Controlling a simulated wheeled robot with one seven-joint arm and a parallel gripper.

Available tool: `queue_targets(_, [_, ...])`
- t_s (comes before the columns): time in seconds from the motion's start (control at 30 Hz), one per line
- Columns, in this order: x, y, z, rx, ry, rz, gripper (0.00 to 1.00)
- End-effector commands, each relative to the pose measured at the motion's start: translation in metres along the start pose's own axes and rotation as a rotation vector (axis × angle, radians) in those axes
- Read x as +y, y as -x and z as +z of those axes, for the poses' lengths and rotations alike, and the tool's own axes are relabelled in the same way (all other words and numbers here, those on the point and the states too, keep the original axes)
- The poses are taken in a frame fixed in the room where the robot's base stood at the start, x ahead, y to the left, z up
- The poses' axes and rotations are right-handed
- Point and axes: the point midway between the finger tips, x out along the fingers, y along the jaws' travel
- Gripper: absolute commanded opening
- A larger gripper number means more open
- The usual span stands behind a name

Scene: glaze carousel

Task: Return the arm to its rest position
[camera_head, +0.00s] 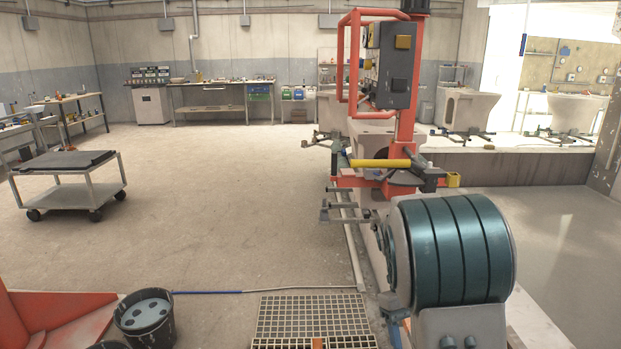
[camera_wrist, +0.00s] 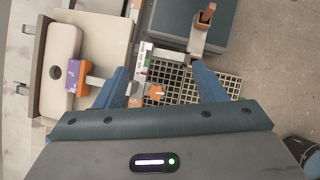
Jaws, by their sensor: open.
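My gripper (camera_wrist: 161,74) shows in the wrist view as two blue fingers spread wide apart. It is open, and nothing is held between the fingers. Behind the gap lie a floor grate (camera_wrist: 180,88), a small orange piece (camera_wrist: 155,92) and a white and green labelled part (camera_wrist: 145,58); their distance from the fingers is hard to tell. I cannot make out my gripper in the head view.
A floor grate (camera_head: 312,316) and a dark bucket (camera_head: 146,318) are in front. A wheeled cart (camera_head: 68,178) stands left. The middle floor is clear.

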Motion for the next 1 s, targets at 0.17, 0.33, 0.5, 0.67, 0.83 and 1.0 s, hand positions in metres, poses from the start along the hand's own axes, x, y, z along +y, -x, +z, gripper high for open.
queue_targets(0.17, [-0.019, 0.035, 0.048, 0.174, -0.059, -0.035, 0.64])
queue_targets(0.33, [-0.039, 0.057, 0.087, 0.332, -0.120, -0.054, 0.64])
queue_targets(0.5, [-0.060, 0.075, 0.125, 0.485, -0.188, -0.066, 0.64])
queue_targets(0.67, [-0.077, 0.086, 0.157, 0.620, -0.253, -0.069, 0.64])
queue_targets(0.83, [-0.090, 0.089, 0.178, 0.722, -0.308, -0.067, 0.64])
queue_targets(1.0, [-0.096, 0.088, 0.184, 0.764, -0.331, -0.065, 0.64])
